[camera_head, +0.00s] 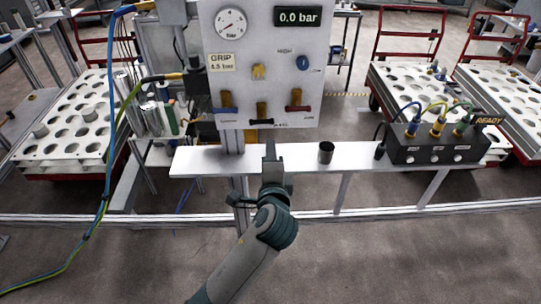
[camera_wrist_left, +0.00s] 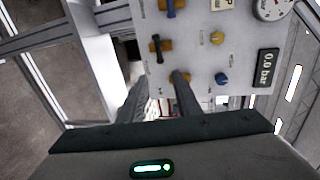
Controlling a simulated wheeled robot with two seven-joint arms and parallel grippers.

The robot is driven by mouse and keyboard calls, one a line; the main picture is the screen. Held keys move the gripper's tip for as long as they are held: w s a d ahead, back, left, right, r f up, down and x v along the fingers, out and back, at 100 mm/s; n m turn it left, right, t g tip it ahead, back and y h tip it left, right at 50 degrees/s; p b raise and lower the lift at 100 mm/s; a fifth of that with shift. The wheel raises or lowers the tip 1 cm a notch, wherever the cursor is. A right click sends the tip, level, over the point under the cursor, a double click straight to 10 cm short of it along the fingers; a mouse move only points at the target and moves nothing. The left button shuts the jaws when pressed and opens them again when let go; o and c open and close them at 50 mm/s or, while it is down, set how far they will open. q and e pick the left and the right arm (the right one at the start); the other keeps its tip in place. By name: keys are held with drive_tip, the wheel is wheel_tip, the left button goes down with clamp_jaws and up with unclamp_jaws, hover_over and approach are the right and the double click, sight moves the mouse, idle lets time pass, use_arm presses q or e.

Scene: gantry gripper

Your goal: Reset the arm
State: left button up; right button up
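My left gripper (camera_head: 270,145) reaches up over the white shelf, just below the control panel's (camera_head: 225,60) lower edge. In the wrist view its two dark fingers (camera_wrist_left: 160,98) are apart with nothing seen between them. The panel carries a left blue lever (camera_head: 227,100), a middle dark lever (camera_head: 262,112) and a right red lever (camera_head: 297,102). In the wrist view the right fingertip overlaps the lowest lever; I cannot tell if they touch. The pressure display (camera_head: 298,16) reads 0.0 bar. My right gripper is not in view.
A dark cup-like cylinder (camera_head: 326,152) stands on the white shelf (camera_head: 360,155). A black box (camera_head: 435,145) with coloured cables and a READY sign sits at its right end. Perforated white trays on red carts (camera_head: 70,125) stand left and right. Blue and green hoses (camera_head: 105,170) hang at left.

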use_arm(q)
drive_tip(key=s+a+f+n+g+b, duration=0.1)
drive_tip(key=s+a+f+g, duration=0.1)
drive_tip(key=f, duration=1)
drive_tip(key=s+a+f+n+g+b, duration=0.1)
drive_tip(key=a+f+g+b, duration=0.1)
drive_tip(key=f, duration=1.1)
drive_tip(key=s+a+f+n+g+b, duration=0.1)
drive_tip(key=s+a+f+g, duration=0.1)
drive_tip(key=f, duration=1)
drive_tip(key=s+a+f+n+g+b, duration=0.15)
drive_tip(key=s+a+f, duration=0.25)
drive_tip(key=s+f, duration=0.5)
drive_tip(key=s+a+f+n+g+b, duration=0.1)
drive_tip(key=s+a+f+n+g, duration=0.3)
drive_tip(key=f, duration=0.8)
drive_tip(key=s+a+f+n+g+b, duration=0.1)
drive_tip(key=s+a+f, duration=0.3)
drive_tip(key=s, duration=0.9)
drive_tip(key=s+a+f+n+g+b, duration=0.1)
drive_tip(key=s+a+f+n, duration=0.3)
drive_tip(key=s+f, duration=0.5)
drive_tip(key=s+a+f+n+g+b, duration=0.1)
drive_tip(key=s+a+f, duration=0.4)
drive_tip(key=s, duration=1.1)
wheel_tip(320, 180, down, 3)
drive_tip(key=shift+s+a+r+n, duration=0.15)
drive_tip(key=shift+s+a+n, duration=0.2)
drive_tip(key=shift+n, duration=0.3)
